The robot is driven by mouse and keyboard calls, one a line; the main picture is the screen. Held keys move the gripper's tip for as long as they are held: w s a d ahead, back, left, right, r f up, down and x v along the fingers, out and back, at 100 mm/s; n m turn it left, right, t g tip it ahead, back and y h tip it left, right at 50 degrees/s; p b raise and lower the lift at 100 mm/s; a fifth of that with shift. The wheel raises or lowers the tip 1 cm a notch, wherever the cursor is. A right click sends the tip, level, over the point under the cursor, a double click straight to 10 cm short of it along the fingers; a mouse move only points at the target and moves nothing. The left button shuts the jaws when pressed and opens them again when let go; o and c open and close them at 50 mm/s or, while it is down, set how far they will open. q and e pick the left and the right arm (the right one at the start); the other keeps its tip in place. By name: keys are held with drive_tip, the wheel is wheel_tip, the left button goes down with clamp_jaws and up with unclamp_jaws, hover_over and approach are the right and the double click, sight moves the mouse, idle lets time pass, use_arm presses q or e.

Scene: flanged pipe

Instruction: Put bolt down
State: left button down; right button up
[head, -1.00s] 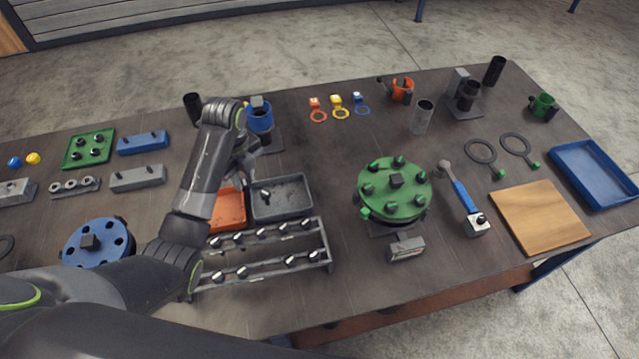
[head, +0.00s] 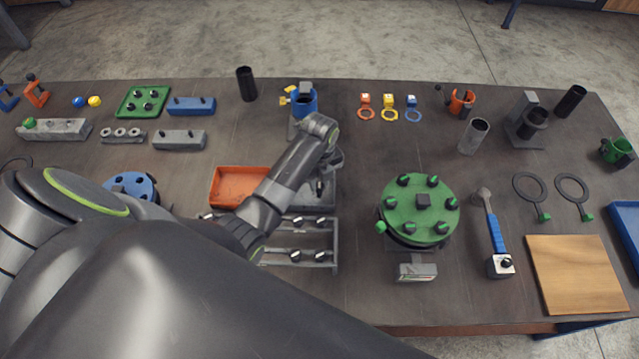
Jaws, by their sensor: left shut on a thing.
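My left gripper (head: 321,186) points down over the grey tray (head: 298,208), just in front of the blue pipe clamp. It is shut on what seems to be a bolt, small and dark, largely hidden by the fingers and wrist. I cannot tell whether the bolt touches the tray floor. My arm covers most of the grey tray. The orange tray (head: 228,187) to its left looks empty where it shows. The bolt rack (head: 336,240) in front holds several bolts, partly behind my forearm. My right gripper is not in view.
The green flange (head: 408,217) with several bolts stands to the right of the rack. A blue-handled hammer-like tool (head: 494,232) and a wooden board (head: 574,275) lie further right. The blue clamp (head: 303,103) stands behind my gripper. The table between rack and green flange is clear.

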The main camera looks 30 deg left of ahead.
use_arm(q)
drive_tip(key=shift+f, duration=1.25)
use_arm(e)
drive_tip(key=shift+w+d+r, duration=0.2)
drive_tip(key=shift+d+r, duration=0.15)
use_arm(q)
drive_tip(key=shift+f, duration=0.1)
drive_tip(key=c, duration=1.2)
unclamp_jaws()
drive_tip(key=shift+o, duration=0.2)
